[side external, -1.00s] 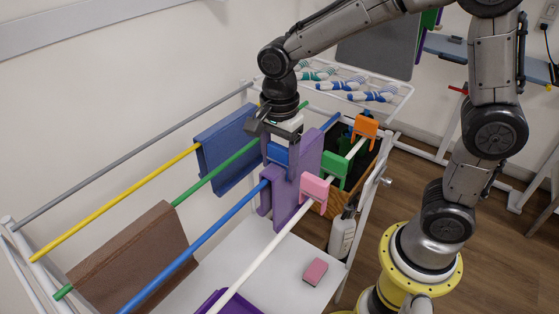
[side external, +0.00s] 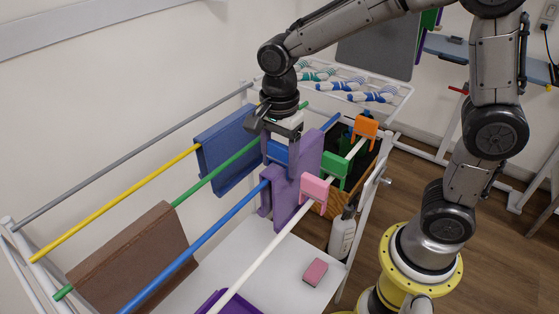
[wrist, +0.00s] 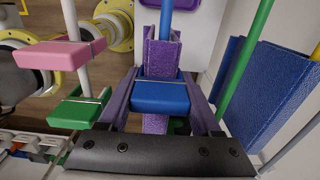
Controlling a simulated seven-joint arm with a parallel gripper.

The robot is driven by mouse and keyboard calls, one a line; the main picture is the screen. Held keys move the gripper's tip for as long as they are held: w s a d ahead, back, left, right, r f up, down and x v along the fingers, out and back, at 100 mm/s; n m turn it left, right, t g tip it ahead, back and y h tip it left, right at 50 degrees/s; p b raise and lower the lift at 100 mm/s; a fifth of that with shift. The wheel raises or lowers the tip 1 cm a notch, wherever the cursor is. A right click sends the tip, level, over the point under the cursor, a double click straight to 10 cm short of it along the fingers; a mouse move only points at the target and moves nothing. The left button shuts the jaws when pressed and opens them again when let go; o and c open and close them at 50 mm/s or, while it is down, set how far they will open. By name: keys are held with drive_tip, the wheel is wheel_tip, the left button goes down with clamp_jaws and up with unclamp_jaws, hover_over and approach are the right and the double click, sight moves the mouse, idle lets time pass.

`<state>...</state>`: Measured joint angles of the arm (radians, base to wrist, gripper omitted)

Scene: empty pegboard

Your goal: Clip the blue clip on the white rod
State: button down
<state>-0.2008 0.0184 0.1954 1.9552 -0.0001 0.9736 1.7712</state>
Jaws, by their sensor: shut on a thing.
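The blue clip (side external: 278,152) is on the blue rod (side external: 210,228), over a purple cloth (side external: 308,150) that hangs from that rod. My gripper (side external: 280,163) reaches down from above, with its purple fingers on both sides of the blue clip, shut on it. The wrist view shows the clip (wrist: 160,97) between the two fingers, with the blue rod (wrist: 166,20) running beyond it. The white rod (side external: 265,252) runs parallel, to the right of the blue rod, and also shows at the wrist view's left (wrist: 74,25). The clip's underside is hidden.
The white rod carries a pink clip (side external: 316,188), a green clip (side external: 335,164) and an orange clip (side external: 366,127), leaving its near part clear. A blue cloth (side external: 228,150) and a brown cloth (side external: 135,262) hang to the left. A pink sponge (side external: 315,272) lies on the shelf below.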

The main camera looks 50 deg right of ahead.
sight(280, 145)
drive_tip(key=shift+r, duration=1.3)
idle(0.4)
drive_tip(key=shift+r, duration=2.2)
drive_tip(key=c, duration=0.7)
unclamp_jaws()
drive_tip(key=c, duration=2.5)
unclamp_jaws()
drive_tip(key=shift+s+d+r, duration=0.45)
drive_tip(key=shift+s+d, duration=1.25)
drive_tip(key=shift+d, duration=0.3)
drive_tip(key=shift+s+d+r, duration=0.4)
drive_tip(key=shift+s+d, duration=1.25)
drive_tip(key=shift+d, duration=0.35)
drive_tip(key=shift+s+d+r, duration=0.45)
drive_tip(key=shift+s+d, duration=1.25)
drive_tip(key=shift+d, duration=0.3)
drive_tip(key=c, duration=1.6)
unclamp_jaws()
